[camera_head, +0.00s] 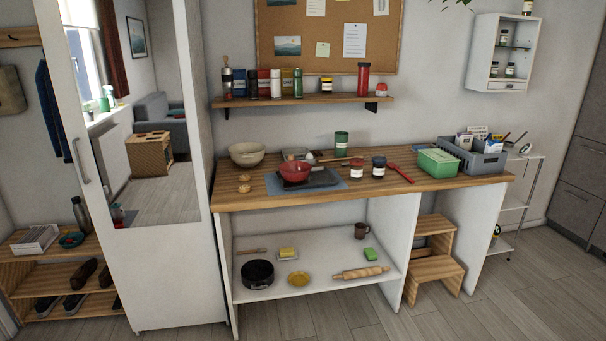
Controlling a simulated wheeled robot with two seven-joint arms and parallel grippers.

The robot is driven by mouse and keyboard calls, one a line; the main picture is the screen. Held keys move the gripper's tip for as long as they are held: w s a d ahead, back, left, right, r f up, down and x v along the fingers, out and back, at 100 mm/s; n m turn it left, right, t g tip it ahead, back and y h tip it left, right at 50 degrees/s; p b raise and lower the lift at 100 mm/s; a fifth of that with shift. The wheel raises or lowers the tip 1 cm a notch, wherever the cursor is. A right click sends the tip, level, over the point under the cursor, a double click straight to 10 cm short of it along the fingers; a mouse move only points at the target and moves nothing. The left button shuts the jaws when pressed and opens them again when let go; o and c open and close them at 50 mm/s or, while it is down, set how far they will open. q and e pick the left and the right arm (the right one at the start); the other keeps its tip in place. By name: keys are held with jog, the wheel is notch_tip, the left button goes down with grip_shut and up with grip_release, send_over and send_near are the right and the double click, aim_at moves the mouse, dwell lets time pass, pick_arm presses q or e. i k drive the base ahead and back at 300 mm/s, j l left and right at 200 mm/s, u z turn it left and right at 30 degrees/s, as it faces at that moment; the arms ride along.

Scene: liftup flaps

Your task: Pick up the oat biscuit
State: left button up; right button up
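Two small round brown items that look like biscuits lie on the left end of the wooden counter (400,190). One biscuit (244,178) lies just in front of the cream bowl, and the other biscuit (244,189) lies nearer the counter's front edge. They are too small to tell which is the oat biscuit. Neither of my grippers shows in the head view.
A cream bowl (247,154) and a red pan (296,171) on a dark hob stand near the biscuits. Jars, a green box (438,162) and a grey crate (484,160) stand further right. A shelf (300,101) hangs above. Floor in front is clear.

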aim_at(244, 189)
jog(key=i+l+u, duration=0.35)
jog(key=i, duration=0.35)
jog(key=i+l+u, duration=0.3)
jog(key=i+l, duration=0.25)
jog(key=i, duration=0.1)
